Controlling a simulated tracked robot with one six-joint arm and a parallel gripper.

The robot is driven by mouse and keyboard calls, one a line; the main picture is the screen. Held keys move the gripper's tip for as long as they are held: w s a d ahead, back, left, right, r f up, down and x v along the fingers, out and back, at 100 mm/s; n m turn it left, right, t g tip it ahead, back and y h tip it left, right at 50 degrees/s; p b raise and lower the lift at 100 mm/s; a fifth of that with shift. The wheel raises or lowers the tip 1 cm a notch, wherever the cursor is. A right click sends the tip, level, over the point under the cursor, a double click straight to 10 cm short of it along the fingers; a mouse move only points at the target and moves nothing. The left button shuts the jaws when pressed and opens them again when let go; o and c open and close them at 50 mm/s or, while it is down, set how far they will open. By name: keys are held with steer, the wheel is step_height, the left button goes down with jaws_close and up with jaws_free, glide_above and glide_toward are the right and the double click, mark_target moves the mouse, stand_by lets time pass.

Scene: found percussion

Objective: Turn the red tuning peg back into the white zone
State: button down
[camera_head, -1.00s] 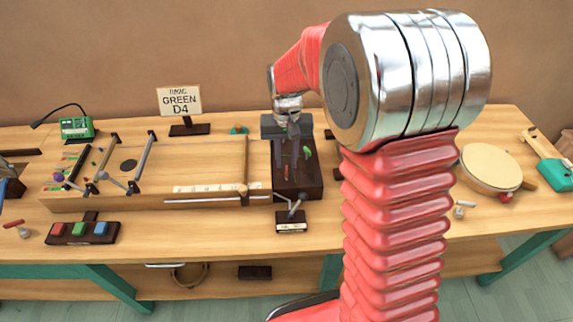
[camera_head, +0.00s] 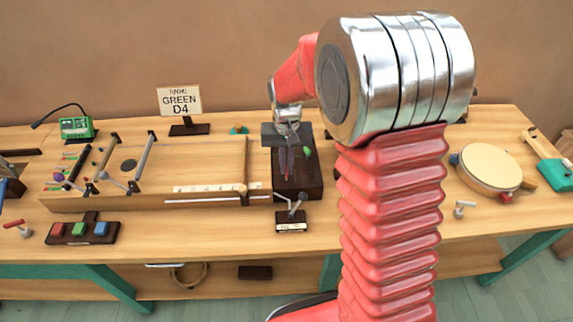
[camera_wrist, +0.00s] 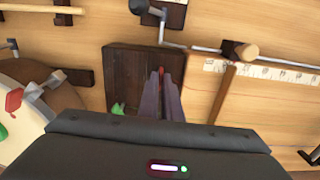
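My gripper (camera_head: 287,168) points down over a dark wooden block (camera_head: 310,182) at the right end of the long wooden board. In the wrist view my gripper's two dark fingers (camera_wrist: 161,74) lie close together over the same block (camera_wrist: 125,65). A small bit of red, likely the red tuning peg (camera_wrist: 161,70), shows at the fingertips; the rest of it is hidden. I cannot tell whether the fingers touch or grip it. A green peg (camera_wrist: 117,108) stands to the left of the fingers, and it also shows in the head view (camera_head: 307,152). I cannot make out a white zone.
The board (camera_head: 210,160) with rods and a white scale (camera_head: 205,188) adjoins the block on the left. A small crank on a dark stand (camera_head: 291,223) is in front. A round drum (camera_head: 490,166) stands at right. A sign (camera_head: 180,101) stands behind.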

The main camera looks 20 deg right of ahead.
steer(key=shift+n, duration=0.5)
steer(key=shift+n, duration=2.6)
steer(key=c, duration=1.9)
jaws_free()
steer(key=shift+c, duration=0.2)
steer(key=shift+r, duration=0.1)
step_height(320, 180, up, 14)
steer(key=shift+f, duration=0.25)
